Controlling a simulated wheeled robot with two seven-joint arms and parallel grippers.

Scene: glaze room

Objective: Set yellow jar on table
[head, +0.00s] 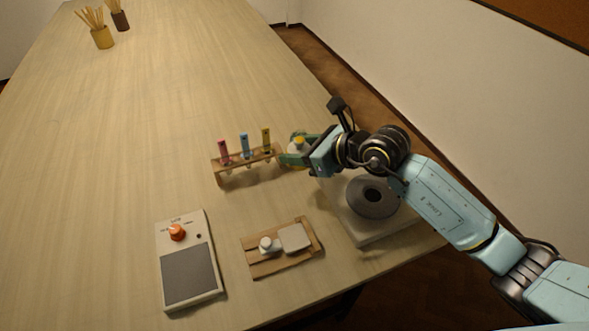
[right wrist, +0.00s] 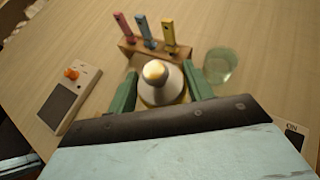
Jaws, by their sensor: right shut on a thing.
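I cannot tell whether the jar's base touches the table (head: 120,130). My left gripper is not in view.
A clear glass (right wrist: 220,66) stands close by the jar. A grey panel with an orange knob (head: 177,232), a wooden board (head: 262,267) and a white device with a grey disc (head: 364,231) stand nearer. The table's left is clear.

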